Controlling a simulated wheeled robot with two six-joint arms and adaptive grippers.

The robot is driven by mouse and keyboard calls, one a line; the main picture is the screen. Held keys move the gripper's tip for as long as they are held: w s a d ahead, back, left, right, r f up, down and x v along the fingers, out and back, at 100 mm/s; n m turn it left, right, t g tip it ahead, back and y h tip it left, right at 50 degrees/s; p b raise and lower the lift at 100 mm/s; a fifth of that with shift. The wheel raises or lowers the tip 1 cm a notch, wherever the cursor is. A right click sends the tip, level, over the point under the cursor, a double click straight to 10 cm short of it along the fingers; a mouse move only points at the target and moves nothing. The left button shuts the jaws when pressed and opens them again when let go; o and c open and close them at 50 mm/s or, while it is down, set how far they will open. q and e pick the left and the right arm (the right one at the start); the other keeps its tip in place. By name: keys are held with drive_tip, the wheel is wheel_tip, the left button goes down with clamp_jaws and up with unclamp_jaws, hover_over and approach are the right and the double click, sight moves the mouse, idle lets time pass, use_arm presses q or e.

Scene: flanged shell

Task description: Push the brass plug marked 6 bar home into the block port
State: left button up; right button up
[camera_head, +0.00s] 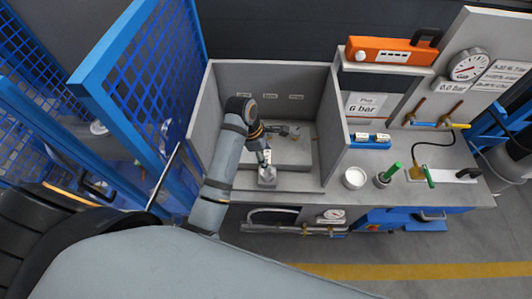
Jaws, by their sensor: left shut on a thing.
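My left gripper (265,165) is inside the grey open-fronted booth, pointing down at a small grey block (267,181) near the front of the booth floor. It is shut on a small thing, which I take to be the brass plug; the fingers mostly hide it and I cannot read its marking. The held thing is at or just above the block's top; I cannot tell how far into the port it sits. A sign reading "Plug 6 bar" (362,104) stands to the right of the booth. My right gripper is not in view.
The booth walls (336,130) stand close on both sides. A larger grey slab (290,150) lies behind the block. To the right are a blue tray (368,145), a white cup (354,178), green-handled tools and a gauge (468,65). Blue mesh fencing (130,80) stands left.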

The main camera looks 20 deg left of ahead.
use_arm(q)
drive_tip(key=f, duration=0.3)
drive_tip(key=shift+w+f+b, duration=0.2)
drive_tip(key=shift+w+b, duration=0.15)
drive_tip(key=shift+f, duration=0.35)
drive_tip(key=shift+s+f, duration=0.2)
drive_tip(key=shift+f, duration=0.25)
drive_tip(key=shift+w+f, duration=0.1)
drive_tip(key=shift+f, duration=0.15)
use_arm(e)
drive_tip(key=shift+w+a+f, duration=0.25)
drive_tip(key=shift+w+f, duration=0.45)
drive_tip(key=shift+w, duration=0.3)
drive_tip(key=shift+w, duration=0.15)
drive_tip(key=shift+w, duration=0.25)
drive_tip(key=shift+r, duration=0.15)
